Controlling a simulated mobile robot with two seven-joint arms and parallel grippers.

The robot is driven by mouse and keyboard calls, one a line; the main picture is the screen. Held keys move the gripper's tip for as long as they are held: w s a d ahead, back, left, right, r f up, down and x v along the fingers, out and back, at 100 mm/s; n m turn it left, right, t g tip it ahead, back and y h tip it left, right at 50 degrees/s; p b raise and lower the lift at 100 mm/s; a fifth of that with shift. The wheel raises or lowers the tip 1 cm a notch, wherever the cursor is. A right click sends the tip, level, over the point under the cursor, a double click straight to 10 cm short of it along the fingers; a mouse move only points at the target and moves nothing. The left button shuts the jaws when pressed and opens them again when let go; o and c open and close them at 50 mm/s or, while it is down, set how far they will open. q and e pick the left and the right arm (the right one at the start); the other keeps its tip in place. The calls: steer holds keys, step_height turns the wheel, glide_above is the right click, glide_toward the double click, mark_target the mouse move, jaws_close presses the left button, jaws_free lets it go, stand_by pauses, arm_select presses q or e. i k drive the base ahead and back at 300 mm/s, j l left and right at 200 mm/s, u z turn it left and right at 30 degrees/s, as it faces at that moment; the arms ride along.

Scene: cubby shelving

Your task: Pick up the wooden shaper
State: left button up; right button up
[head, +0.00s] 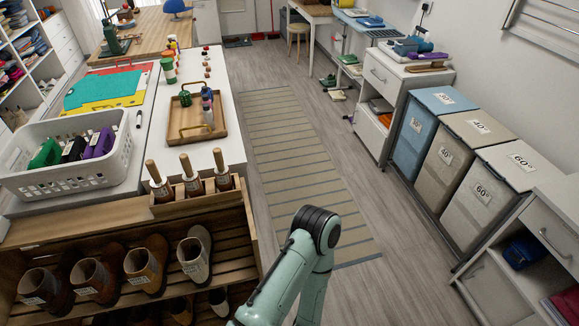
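I cannot tell for sure which thing is the wooden shaper. A small flat brown wooden piece (430,68) lies on the white cabinet at the upper right, near blue and grey items. Several tools with wooden handles (187,166) stand upright in a wooden crate (167,209) at the left centre. Several brown and cream shoes or boots (144,266) sit in the slatted rack below it. One of my arms shows at the bottom centre, bent, but its gripper is out of view. My other gripper is also out of view.
A white counter (222,123) holds a wooden tray (206,134) with small bottles and a white basket (30,190). Grey, beige and blue bins (455,210) line the right side. A striped mat (290,150) covers the clear aisle between. A wooden stool (299,30) stands at the far end.

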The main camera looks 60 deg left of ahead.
mark_target(222, 172)
steer(key=i+l+u, duration=0.1)
steer(key=i+u, duration=0.15)
steer(key=i, duration=0.15)
steer(key=i+l+u, duration=0.5)
steer(key=i, duration=0.2)
steer(key=i+u, duration=0.1)
steer(key=u, duration=0.35)
steer(key=i+u, duration=0.15)
steer(key=u, duration=0.25)
steer(key=i+u, duration=0.1)
steer(key=u, duration=0.35)
steer(key=i+l+u, duration=0.1)
steer(key=u, duration=0.35)
steer(key=i+l+u, duration=0.1)
steer(key=u, duration=0.3)
steer(key=i+l+u, duration=0.1)
steer(key=u, duration=0.3)
steer(key=l+u, duration=0.15)
steer(key=u, duration=0.2)
steer(key=i+l+u, duration=0.1)
steer(key=u, duration=0.3)
steer(key=i+l+u, duration=0.1)
steer(key=l+u, duration=0.15)
steer(key=u, duration=0.15)
steer(key=l+u, duration=0.4)
steer(key=i+l+u, duration=0.1)
steer(key=u, duration=0.35)
steer(key=l, duration=0.1)
